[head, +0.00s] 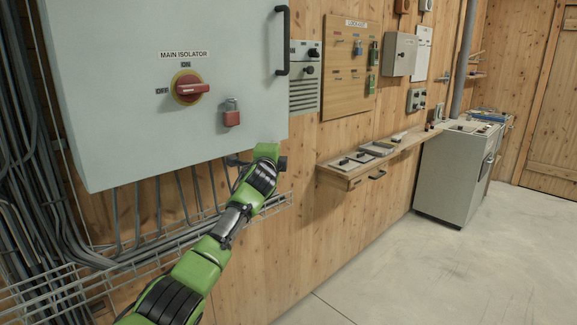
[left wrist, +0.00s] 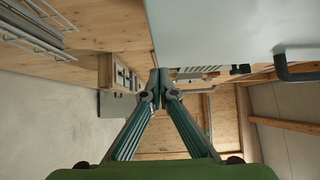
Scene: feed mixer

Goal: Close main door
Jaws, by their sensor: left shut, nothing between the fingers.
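The main door (head: 130,90) is the large pale grey panel of the wall cabinet, marked MAIN ISOLATOR, in the head view. It has a black bar handle (head: 283,40) at its right edge, a red rotary switch (head: 189,89) and a red padlock (head: 231,117). I cannot tell whether it stands ajar. My green left gripper (head: 265,160) is just below the door's lower right corner, its fingers mostly hidden there. In the left wrist view its fingertips (left wrist: 160,76) meet and are empty, with the door (left wrist: 225,25) and handle (left wrist: 295,70) beside them. My right gripper is not in view.
Cables and a wire tray (head: 120,275) run below the cabinet. A wooden shelf (head: 350,172) and a lockout board (head: 350,65) are on the wall to the right. A grey cabinet (head: 450,175) stands farther back. The concrete floor at right is clear.

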